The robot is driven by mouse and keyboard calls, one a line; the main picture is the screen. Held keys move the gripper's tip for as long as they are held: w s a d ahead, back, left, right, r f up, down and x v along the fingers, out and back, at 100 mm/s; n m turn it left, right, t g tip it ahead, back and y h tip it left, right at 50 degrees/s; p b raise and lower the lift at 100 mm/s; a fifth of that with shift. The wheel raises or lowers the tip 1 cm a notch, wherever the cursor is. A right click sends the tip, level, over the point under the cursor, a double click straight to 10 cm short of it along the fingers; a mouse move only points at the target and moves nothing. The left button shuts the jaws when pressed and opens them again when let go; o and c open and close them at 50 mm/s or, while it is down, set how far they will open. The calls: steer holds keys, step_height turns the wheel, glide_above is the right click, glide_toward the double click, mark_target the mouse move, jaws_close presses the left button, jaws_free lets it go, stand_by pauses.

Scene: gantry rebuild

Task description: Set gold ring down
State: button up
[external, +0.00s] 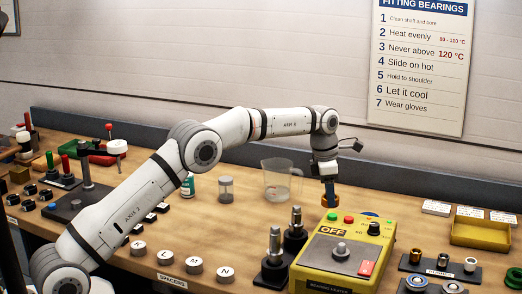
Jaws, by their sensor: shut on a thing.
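A gold ring (330,199) shows at the lower end of my gripper (329,192), just behind the yellow bearing heater (345,250). My gripper points down and is shut on the ring. The fingers are small in this view, and the heater's back edge is close in front of the ring. I cannot tell whether the ring touches the bench or hangs a little above it.
A glass jug (281,181) stands left of my gripper. Dark stands with metal posts (295,232) are left of the heater. A yellow tray (481,232) and white cards (436,208) lie to the right. Labelled spacers (195,265) line the bench front.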

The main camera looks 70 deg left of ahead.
steer(key=shift+f, duration=2)
steer(key=shift+f, duration=0.1)
steer(key=o, duration=1.1)
steer(key=shift+f, duration=0.1)
